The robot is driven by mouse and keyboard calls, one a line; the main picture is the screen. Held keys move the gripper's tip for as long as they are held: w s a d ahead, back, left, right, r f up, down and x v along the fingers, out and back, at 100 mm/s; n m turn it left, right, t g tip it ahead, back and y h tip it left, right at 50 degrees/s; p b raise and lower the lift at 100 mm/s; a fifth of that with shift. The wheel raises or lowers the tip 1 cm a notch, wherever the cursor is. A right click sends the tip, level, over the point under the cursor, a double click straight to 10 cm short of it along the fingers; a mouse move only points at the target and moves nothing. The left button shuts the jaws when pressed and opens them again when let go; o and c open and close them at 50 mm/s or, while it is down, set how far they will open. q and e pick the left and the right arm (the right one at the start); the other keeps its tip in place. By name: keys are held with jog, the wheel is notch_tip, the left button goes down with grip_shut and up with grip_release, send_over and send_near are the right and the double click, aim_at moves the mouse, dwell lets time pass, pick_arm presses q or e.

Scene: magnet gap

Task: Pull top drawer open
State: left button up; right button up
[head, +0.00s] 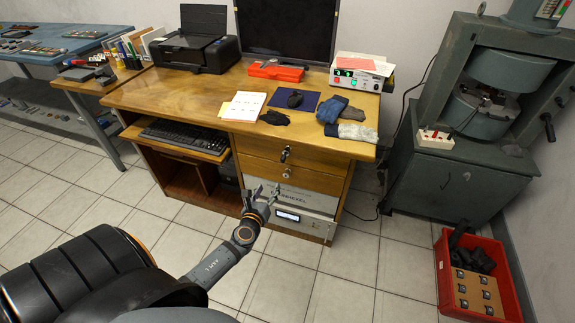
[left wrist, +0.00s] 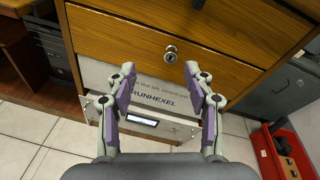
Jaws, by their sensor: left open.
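The wooden desk has a top drawer (head: 250,146) with a round metal knob or lock (head: 286,153) at its middle. A second wooden drawer (head: 315,182) is below it, with its own metal fitting (head: 287,172). Both fronts look shut. My left gripper (head: 262,193) is in front of the lower part of this drawer stack, below the top drawer. In the left wrist view my left gripper (left wrist: 159,80) has its two fingers spread with nothing between them. A metal fitting (left wrist: 170,52) on a wooden front shows just beyond the fingertips. My right gripper is not in view.
Grey-white units (head: 315,201) sit under the drawers. A keyboard (head: 184,135) rests on a pull-out shelf to the left. Gloves (head: 350,131) lie near the desktop edge. A green press (head: 465,165) and a red crate (head: 446,265) stand right. Tiled floor in front is clear.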

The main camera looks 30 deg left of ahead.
aim_at(282, 161)
pick_arm(q)
notch_tip(282, 161, up, 7)
jog(key=w+d+m+t, duration=0.2)
jog(key=m, duration=0.2)
jog(key=b+x, duration=0.1)
jog(key=x, duration=0.8)
jog(key=shift+w+f+b, duration=0.2)
jog(key=shift+b, duration=0.15)
jog(key=shift+w+a, duration=0.15)
jog(key=shift+w, duration=0.35)
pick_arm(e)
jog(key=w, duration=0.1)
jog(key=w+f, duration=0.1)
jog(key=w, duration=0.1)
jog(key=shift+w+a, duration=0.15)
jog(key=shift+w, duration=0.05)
pick_arm(q)
jog(key=shift+c, duration=0.4)
